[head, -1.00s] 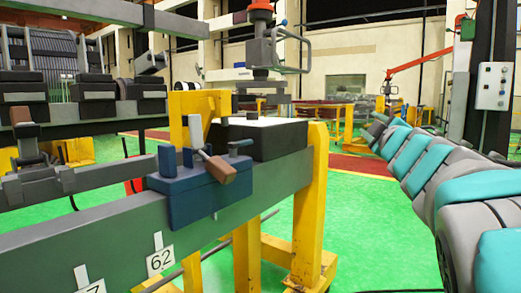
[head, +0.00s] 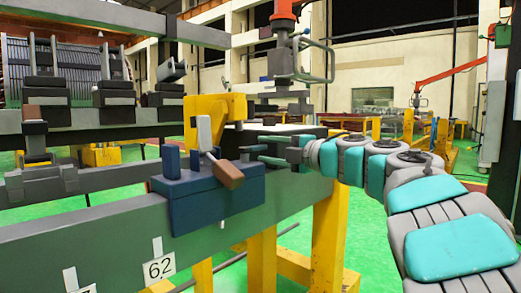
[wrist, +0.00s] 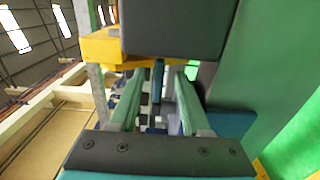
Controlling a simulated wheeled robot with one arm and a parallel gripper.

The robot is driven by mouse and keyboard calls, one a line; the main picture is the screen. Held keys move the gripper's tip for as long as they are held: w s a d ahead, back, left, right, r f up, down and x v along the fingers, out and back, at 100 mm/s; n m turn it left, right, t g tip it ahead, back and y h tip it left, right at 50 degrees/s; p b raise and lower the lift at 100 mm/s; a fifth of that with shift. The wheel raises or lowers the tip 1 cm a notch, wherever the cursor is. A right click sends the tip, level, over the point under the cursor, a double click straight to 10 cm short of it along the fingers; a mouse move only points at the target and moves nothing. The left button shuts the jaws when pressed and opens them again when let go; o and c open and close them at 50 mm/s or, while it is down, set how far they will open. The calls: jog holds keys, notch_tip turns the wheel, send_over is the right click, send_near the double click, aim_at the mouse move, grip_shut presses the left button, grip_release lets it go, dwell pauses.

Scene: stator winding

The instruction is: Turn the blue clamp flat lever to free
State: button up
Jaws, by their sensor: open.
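The blue clamp (head: 212,203) sits on the grey beam in the head view. A lever with a brown grip (head: 228,174) slants down to the right across its front. A pale lever (head: 204,132) stands upright behind it. My gripper (head: 253,149) is at the clamp's right end, fingers pointing left, open. It covers the small blue-grey flat lever area there. In the wrist view, the two green-grey fingers (wrist: 159,76) are apart, with a narrow dark bluish bar (wrist: 157,82) between them. I cannot tell whether they touch it.
The grey beam (head: 100,250) carries a "62" label (head: 158,268) on its front. A yellow bracket (head: 215,108) stands behind the clamp. Another clamp with a brown-topped lever (head: 33,125) is at the left. A hanging grey tool (head: 285,60) is above the gripper.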

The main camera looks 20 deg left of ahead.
jog(key=shift+x, duration=1.3)
jog(key=shift+r, duration=0.1)
grip_shut()
dwell(0.4)
